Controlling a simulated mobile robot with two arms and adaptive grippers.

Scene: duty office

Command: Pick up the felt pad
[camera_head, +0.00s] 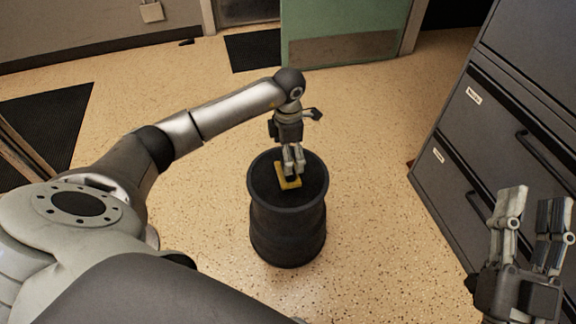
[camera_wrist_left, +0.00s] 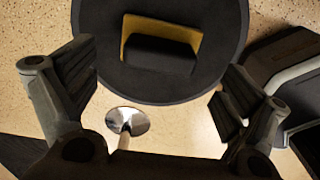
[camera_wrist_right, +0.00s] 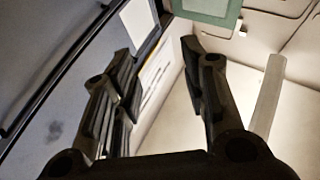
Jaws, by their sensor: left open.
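The felt pad (camera_head: 290,184) lies on top of a black round drum (camera_head: 288,236). It looks like a small yellow block, and in the left wrist view the pad (camera_wrist_left: 162,42) shows a yellow edge around a dark part. My left gripper (camera_head: 294,166) points down over the drum, with its fingers just above or beside the pad in the head view; contact cannot be told. My right gripper (camera_head: 530,215) is open and empty at the lower right.
A grey drawer cabinet (camera_head: 470,120) stands on the right, close to my right gripper. A green door (camera_head: 335,30) and dark mats (camera_head: 253,50) are at the back. The speckled floor (camera_head: 370,230) around the drum is clear.

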